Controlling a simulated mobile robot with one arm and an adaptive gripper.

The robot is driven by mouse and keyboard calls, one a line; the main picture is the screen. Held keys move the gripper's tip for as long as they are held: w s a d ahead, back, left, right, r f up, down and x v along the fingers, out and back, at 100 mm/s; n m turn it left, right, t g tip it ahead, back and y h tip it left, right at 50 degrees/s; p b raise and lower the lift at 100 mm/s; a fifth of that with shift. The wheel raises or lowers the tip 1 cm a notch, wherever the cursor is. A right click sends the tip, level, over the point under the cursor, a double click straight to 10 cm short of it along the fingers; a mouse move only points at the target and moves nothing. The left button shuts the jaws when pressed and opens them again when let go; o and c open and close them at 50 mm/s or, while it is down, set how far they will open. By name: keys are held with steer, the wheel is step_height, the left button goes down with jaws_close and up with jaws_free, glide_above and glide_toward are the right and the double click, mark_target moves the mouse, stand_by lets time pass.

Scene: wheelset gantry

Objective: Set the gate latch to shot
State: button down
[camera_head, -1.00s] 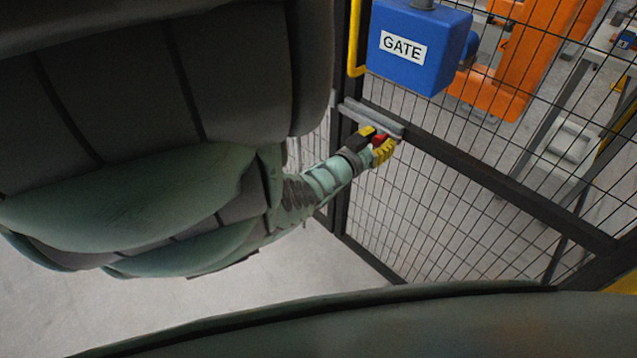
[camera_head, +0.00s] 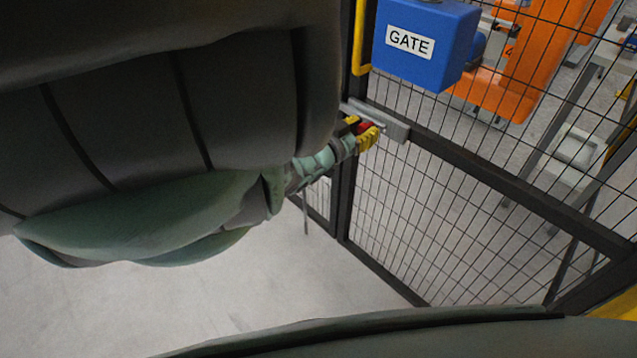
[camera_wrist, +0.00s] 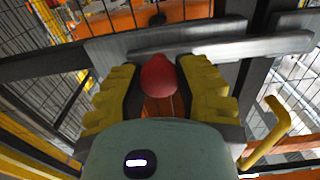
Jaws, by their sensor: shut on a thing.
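The gate latch is a grey metal bar (camera_head: 392,127) on the dark rail of the mesh gate, with a red knob (camera_head: 365,128). In the wrist view the latch bar (camera_wrist: 225,48) runs across the top, and the red knob (camera_wrist: 158,76) sits between the yellow pads of my gripper (camera_wrist: 159,88). In the head view my gripper (camera_head: 362,134) is at the latch, below the blue box, with its fingers around the knob. My gripper is shut on the red knob. The knob's stem is mostly hidden by the fingers.
A blue box labelled GATE (camera_head: 418,60) is above the latch. A yellow handle (camera_head: 359,42) stands to its left. Black mesh fencing (camera_head: 480,215) fills the right side, with orange machinery (camera_head: 520,75) behind it. Bare floor lies below the arm.

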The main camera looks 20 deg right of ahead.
steer(key=shift+w+a+f, duration=0.1)
steer(key=shift+w+a, duration=0.05)
steer(key=c, duration=1.1)
jaws_free()
steer(key=o, duration=0.3)
steer(key=shift+w, duration=0.15)
steer(key=shift+o, duration=1)
steer(key=shift+v, duration=1)
steer(key=v, duration=1)
